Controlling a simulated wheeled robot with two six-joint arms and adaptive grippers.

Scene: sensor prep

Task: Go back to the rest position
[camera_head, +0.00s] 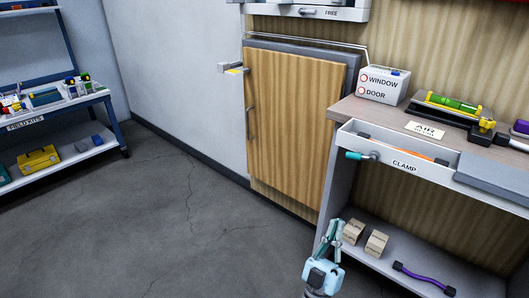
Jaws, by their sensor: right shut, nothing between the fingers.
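My right gripper (331,242) shows at the bottom of the head view, light blue with teal fingers pointing up. It is shut and empty. It is in front of the left edge of the workbench, and in the picture it overlaps the bench's left leg and lower shelf. I cannot tell how far it is from them. My left gripper is not in view.
The workbench (349,109) stands at right with an open drawer labelled CLAMP (404,166). Boxes (376,243) and a purple cable (425,280) lie on its lower shelf. A wooden cabinet door (290,120) is behind. Blue shelving (104,96) stands left. The middle floor is clear.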

